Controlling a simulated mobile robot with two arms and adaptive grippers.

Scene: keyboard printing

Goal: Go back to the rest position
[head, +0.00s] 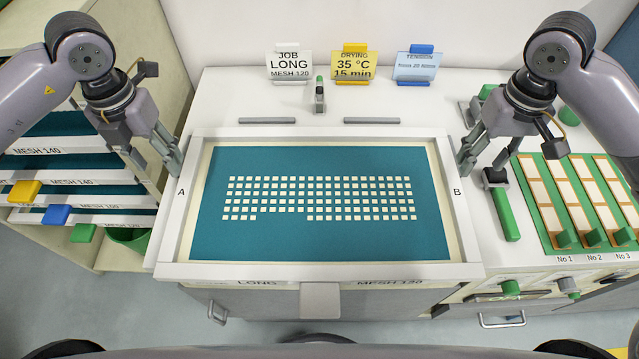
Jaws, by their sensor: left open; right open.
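My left gripper (174,163) hangs at the left edge of the framed screen, beside the letter A, with its fingers pointing down. It is open and empty. My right gripper (464,168) hangs at the right edge of the frame, just above the letter B, also open and empty. Between them lies the screen (320,238), a teal mesh with a keyboard pattern of small pale squares, in a white frame (330,271). Whether the fingertips touch the frame cannot be told.
Three cards stand at the back: job (289,64), drying (354,63) and tension (416,67). A green-handled tool (504,212) lies to the right, beside a green board (542,205) with several strips. A rack of mesh screens (75,171) stands at left.

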